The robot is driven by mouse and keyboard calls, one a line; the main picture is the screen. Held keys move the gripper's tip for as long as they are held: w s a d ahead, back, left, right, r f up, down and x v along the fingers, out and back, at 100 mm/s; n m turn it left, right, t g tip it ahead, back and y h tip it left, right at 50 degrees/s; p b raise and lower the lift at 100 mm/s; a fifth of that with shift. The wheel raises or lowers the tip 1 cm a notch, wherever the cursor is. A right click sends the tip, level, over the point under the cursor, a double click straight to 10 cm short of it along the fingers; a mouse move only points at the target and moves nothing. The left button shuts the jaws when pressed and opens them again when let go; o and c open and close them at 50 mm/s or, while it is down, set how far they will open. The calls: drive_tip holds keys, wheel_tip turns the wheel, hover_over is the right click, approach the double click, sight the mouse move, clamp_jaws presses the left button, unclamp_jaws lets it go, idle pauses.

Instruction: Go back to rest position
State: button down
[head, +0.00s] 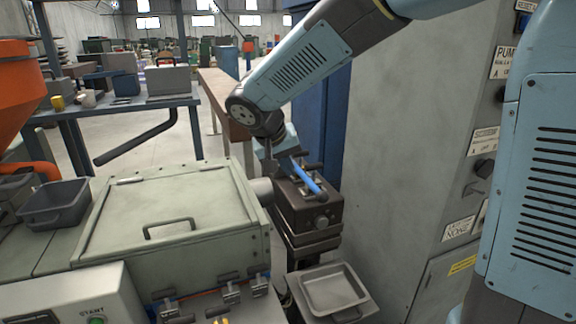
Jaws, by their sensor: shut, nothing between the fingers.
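My light-blue arm reaches in from the upper right and bends down at a dark joint. My gripper (268,163) is at its lower end, small and dark, beside the top of a dark box-shaped machine (310,216). It is shut and holds nothing. A bright blue bar (307,178) lies slanted over the top of that machine, next to the gripper; I cannot tell if they touch. I cannot make out any copper spool.
A grey lidded cabinet (165,212) stands at left front, with a grey bin (55,203) beside it. A shallow metal tray (334,289) sits low below the dark machine. A tall grey cabinet (425,130) stands close on the right. A blue workbench (130,107) is behind.

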drive_tip(key=s+d+r+y, duration=0.2)
drive_tip(key=s+d, duration=0.8)
drive_tip(key=d, duration=0.1)
drive_tip(key=s+d+r+m+y, duration=0.1)
drive_tip(key=s+d+r, duration=0.2)
drive_tip(key=s+d, duration=0.8)
drive_tip(key=shift+r+t+y, duration=0.2)
drive_tip(key=shift+t+y, duration=0.2)
